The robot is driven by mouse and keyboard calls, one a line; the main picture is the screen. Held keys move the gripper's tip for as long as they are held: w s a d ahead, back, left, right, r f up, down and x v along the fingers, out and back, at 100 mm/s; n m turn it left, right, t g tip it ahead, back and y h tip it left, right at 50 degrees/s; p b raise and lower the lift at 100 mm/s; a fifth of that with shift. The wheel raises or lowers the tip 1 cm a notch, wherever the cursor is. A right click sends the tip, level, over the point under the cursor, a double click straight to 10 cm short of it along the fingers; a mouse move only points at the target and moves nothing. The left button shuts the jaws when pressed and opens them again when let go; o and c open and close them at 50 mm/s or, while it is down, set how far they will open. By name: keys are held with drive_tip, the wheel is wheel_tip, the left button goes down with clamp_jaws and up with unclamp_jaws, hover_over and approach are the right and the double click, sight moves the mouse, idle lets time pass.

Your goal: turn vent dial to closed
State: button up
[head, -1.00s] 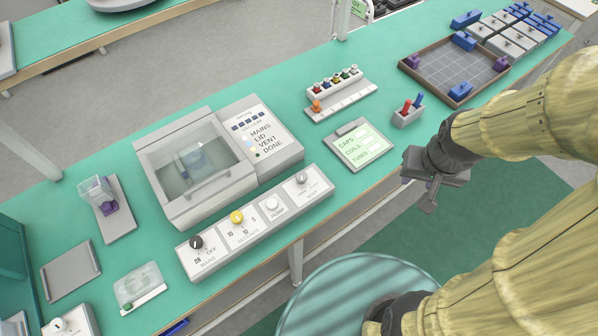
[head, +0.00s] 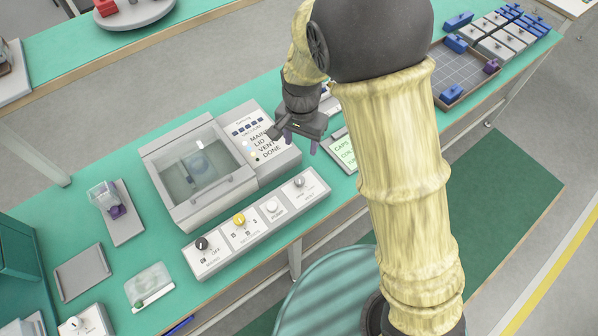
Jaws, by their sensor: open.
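The control strip (head: 222,268) lies along the front edge of the bench, with several controls on it. The grey dial (head: 299,182) at its right end appears to be the vent dial; its small label and pointer are too small to read. My gripper (head: 301,143) is open and empty. It is above the bench, over the right edge of the label panel (head: 284,162) and behind the grey dial in the picture, apart from it. Its two fingers point down.
A yellow dial (head: 239,220), a black mains dial (head: 202,244) and a white pump button (head: 272,206) share the strip. A clear-lidded chamber (head: 163,186) stands behind it. My arm hides part of the bench at the right.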

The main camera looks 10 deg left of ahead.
drive_tip(key=shift+a, duration=0.15)
drive_tip(key=shift+f, duration=0.1)
drive_tip(key=p, duration=0.2)
approach(299, 179)
wheel_tip(299, 179, down, 8)
drive_tip(key=shift+f, duration=0.15)
idle(0.5)
drive_tip(key=shift+c, duration=0.2)
drive_tip(key=c, duration=0.9)
